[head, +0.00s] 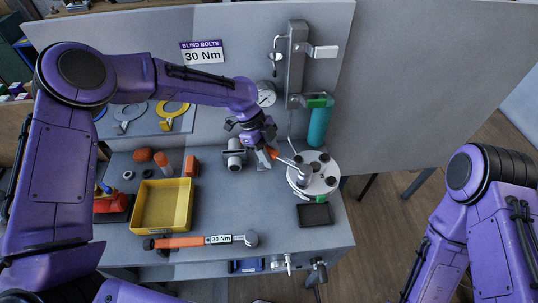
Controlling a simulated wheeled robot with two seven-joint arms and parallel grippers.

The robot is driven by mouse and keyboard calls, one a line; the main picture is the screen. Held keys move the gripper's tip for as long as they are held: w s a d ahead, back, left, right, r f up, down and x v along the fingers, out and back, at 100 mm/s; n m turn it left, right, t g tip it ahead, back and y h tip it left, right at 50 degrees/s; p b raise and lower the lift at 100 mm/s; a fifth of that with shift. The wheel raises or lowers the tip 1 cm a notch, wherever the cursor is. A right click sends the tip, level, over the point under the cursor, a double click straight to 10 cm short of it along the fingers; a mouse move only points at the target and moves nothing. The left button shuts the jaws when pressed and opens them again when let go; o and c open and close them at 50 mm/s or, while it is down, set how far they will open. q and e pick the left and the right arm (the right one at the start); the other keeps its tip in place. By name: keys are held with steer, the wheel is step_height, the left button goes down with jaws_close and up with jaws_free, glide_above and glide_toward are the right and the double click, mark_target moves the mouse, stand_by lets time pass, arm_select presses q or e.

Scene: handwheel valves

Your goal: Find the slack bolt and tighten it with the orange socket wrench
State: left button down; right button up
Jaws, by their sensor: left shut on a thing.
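My left gripper (266,148) is shut on the orange handle of a socket wrench (288,161), above the bench. The wrench's steel end reaches right to the pale round flange (322,184) and overlaps its left part. I cannot tell whether its socket sits on a bolt there. Several dark bolt heads (324,157) show on the flange; which one is slack cannot be seen. A second orange-handled tool (188,242), with a "30 Nm" label and a round steel head, lies along the bench front. My right arm is at the right; its gripper is out of view.
A yellow tray (163,229) stands on the bench's left. A dark pad (314,214) lies in front of the flange. A teal cylinder (317,128) and steel post (297,60) stand behind it. A "BLIND BOLTS 30 Nm" sign (202,52) is on the back panel.

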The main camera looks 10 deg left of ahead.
arm_select(q)
steer(key=shift+r, duration=0.3)
steer(key=shift+r, duration=2.5)
